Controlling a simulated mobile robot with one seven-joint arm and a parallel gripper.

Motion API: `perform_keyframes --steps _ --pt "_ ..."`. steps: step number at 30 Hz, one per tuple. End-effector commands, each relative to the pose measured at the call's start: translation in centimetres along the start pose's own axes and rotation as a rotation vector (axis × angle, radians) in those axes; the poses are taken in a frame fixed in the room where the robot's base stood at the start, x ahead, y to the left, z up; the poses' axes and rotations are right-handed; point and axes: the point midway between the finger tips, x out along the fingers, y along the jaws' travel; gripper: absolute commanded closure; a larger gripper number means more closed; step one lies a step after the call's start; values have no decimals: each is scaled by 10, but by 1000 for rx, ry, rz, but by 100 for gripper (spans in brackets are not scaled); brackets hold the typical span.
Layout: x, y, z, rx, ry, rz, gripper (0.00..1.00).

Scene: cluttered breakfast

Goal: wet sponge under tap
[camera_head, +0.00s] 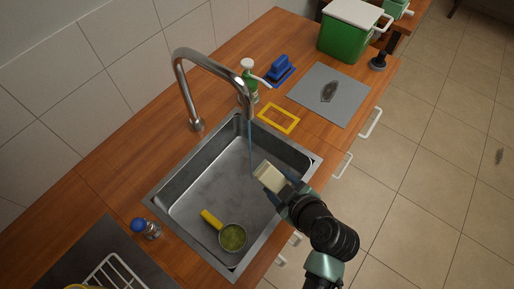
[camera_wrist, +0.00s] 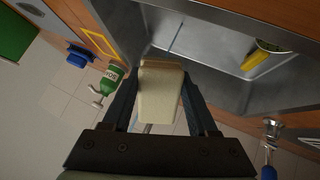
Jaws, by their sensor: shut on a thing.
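My gripper (camera_head: 280,187) is shut on a cream-coloured sponge (camera_head: 267,175) and holds it over the right side of the sink. In the wrist view the sponge (camera_wrist: 160,92) sits between the two dark fingers. The curved metal tap (camera_head: 184,75) stands behind the sink, its spout pointing down over the basin. A thin blue stream of water (camera_head: 250,145) runs from the spout, close beside the sponge's far left corner. I cannot tell whether the water touches the sponge. The metal sink (camera_head: 190,188) is open below.
A yellow-handled pan (camera_head: 232,237) with green contents lies in the sink. A green soap bottle (camera_head: 250,83), a yellow frame (camera_head: 278,119) and a blue brush-like item (camera_head: 280,70) stand behind it. A grey board (camera_head: 345,95) and green bin (camera_head: 347,38) are farther right. A blue-capped shaker (camera_head: 146,228) stands left.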

Motion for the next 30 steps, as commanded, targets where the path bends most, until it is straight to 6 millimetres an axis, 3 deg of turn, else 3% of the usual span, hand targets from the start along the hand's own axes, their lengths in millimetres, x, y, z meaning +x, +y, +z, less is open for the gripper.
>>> perform_keyframes --steps 15,30 --pt "-53 0 0 1 0 1 85" --pt "-58 -1 2 0 0 1 85"
